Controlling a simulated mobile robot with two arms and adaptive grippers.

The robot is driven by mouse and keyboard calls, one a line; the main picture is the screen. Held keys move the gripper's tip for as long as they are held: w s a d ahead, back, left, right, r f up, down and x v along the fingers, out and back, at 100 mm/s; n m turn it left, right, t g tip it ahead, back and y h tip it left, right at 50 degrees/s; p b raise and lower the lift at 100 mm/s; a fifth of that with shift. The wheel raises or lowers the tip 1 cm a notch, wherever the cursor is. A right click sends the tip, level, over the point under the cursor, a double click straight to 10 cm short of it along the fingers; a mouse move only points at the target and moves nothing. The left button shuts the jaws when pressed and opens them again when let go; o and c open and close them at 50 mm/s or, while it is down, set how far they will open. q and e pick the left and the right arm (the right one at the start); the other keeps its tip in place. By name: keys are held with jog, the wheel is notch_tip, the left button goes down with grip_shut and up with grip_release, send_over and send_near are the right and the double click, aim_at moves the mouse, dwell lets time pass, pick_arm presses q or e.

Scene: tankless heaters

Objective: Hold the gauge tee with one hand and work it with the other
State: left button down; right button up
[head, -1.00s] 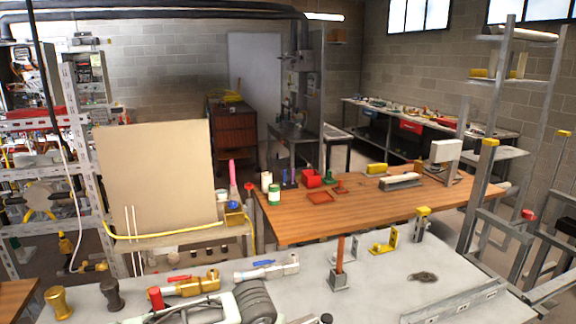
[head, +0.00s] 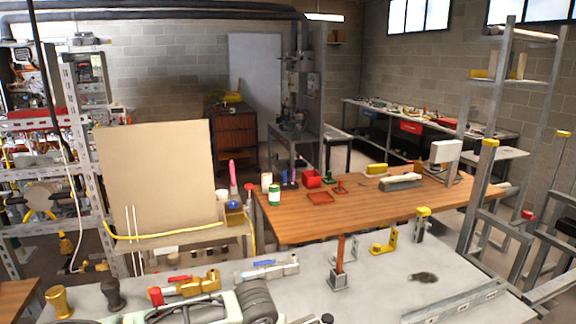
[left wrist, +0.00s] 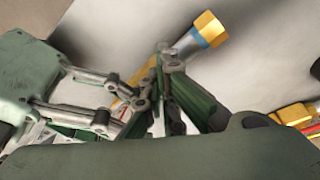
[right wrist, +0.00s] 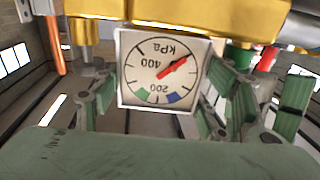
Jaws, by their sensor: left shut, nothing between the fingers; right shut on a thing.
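The gauge tee (right wrist: 205,12) shows in the right wrist view as a brass body across the top with a square white dial (right wrist: 148,90) below it. The dial reads upside down, marked kPa, with a red needle. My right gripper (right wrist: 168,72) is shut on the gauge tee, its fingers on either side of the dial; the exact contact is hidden. In the left wrist view my left gripper (left wrist: 166,58) is shut and empty. Its fingertips are close to a silver fitting with a gold hex end (left wrist: 207,30); I cannot tell whether they touch.
A brass valve with a red handle (head: 195,285) and a silver valve with a blue handle (head: 280,269) lie on the grey bench (head: 375,300). An upright rod (head: 340,252) in a holder and a yellow bracket (head: 384,244) stand to the right. A wooden table (head: 375,205) is behind.

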pick_arm(q)
jog(key=shift+s+d+f, duration=0.2)
jog(key=shift+d+f, duration=0.05)
pick_arm(e)
jog(key=shift+s+a+r, duration=0.1)
jog(key=shift+s+a, duration=0.1)
jog(key=shift+a, duration=0.1)
pick_arm(q)
jog(key=shift+s, duration=0.1)
jog(key=shift+s+f, duration=0.1)
jog(key=shift+s, duration=0.15)
pick_arm(e)
jog(key=shift+w+d, duration=0.1)
jog(key=shift+d, duration=0.05)
pick_arm(q)
notch_tip(320, 180, up, 6)
jog(key=shift+w+a+r, duration=0.15)
jog(key=shift+a+r, duration=0.05)
jog(key=shift+r, duration=0.05)
pick_arm(e)
jog(key=shift+w+d, duration=0.1)
jog(key=o, duration=2)
jog(key=shift+f, duration=0.2)
